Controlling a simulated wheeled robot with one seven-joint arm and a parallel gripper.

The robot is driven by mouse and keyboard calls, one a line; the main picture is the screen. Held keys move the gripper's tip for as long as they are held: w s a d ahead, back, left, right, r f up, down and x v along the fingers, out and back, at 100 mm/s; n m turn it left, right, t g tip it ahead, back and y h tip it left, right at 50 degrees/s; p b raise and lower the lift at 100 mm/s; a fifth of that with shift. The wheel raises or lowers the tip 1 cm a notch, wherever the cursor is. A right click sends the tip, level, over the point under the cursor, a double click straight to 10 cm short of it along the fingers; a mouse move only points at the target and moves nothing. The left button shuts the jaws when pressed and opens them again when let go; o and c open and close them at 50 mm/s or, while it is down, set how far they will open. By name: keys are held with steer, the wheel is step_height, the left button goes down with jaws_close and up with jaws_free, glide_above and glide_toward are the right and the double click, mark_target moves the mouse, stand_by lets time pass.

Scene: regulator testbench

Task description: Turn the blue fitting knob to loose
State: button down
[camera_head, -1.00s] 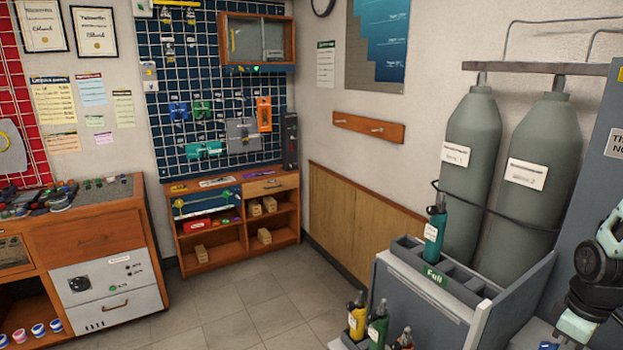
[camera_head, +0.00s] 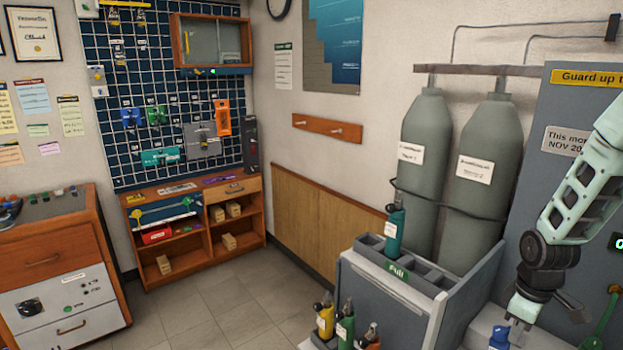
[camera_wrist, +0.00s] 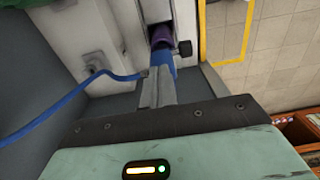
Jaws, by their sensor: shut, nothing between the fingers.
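A blue fitting (camera_wrist: 162,58) with a purple part inside it shows at the top middle of the wrist view, set at a recess in a pale housing. A small dark knob sticks out at its right side. My gripper (camera_wrist: 158,76) is shut, and its fingertips are just in front of the blue fitting; I cannot tell whether they touch it. In the head view my gripper (camera_head: 514,322) points down at the lower right, and a blue piece (camera_head: 500,337) shows just below it. The fingers hide part of the fitting.
A blue hose (camera_wrist: 65,103) crosses the left of the wrist view.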

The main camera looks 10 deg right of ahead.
steer(key=shift+w+d+p, duration=0.15)
steer(key=shift+d+p, duration=0.1)
steer(key=shift+p, duration=0.2)
stand_by(0.5)
step_height(320, 180, up, 6)
steer(key=p, duration=0.5)
steer(key=shift+s+d+p, duration=0.25)
steer(key=shift+d+p, duration=0.05)
steer(key=shift+p, duration=0.05)
